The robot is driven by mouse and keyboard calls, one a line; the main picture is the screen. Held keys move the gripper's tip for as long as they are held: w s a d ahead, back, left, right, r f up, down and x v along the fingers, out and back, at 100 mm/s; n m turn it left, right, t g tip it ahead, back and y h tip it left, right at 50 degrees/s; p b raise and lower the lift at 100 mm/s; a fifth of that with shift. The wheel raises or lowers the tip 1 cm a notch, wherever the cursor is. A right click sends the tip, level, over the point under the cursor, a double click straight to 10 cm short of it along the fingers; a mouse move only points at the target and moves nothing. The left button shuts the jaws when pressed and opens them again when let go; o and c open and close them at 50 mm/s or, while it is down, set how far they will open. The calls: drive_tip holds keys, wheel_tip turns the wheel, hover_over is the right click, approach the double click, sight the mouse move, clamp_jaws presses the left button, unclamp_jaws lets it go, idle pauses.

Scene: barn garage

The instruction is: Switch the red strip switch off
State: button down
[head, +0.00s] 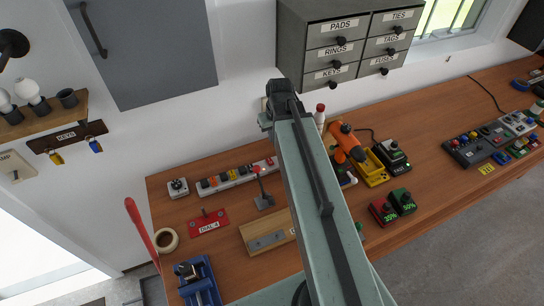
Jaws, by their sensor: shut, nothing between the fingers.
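A white power strip (240,176) lies near the back edge of the wooden workbench, left of my arm. Small coloured switches and dark plugs line its top; they are too small to read on or off. A red spot (270,162) shows near its right end, close to my arm, and I cannot tell for sure that it is the red switch. My arm rises across the middle of the head view and covers part of the bench. My gripper does not show; the arm seems to hide it.
A grey lever stand (264,202) with a red tip stands just in front of the strip. A red switch plate (208,223) and a tape roll (166,240) lie to the left. An orange drill (347,140) is right of my arm. Drawers (335,45) hang above.

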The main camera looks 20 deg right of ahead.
sight(271, 162)
drive_tip(key=f+b, duration=0.4)
drive_tip(key=w+f+b, duration=0.1)
drive_tip(key=f+b, duration=0.8)
drive_tip(key=shift+w+f, duration=0.2)
drive_tip(key=shift+s+f+b, duration=0.15)
drive_tip(key=shift+f+b, duration=0.1)
drive_tip(key=shift+b, duration=0.2)
drive_tip(key=shift+r, duration=0.1)
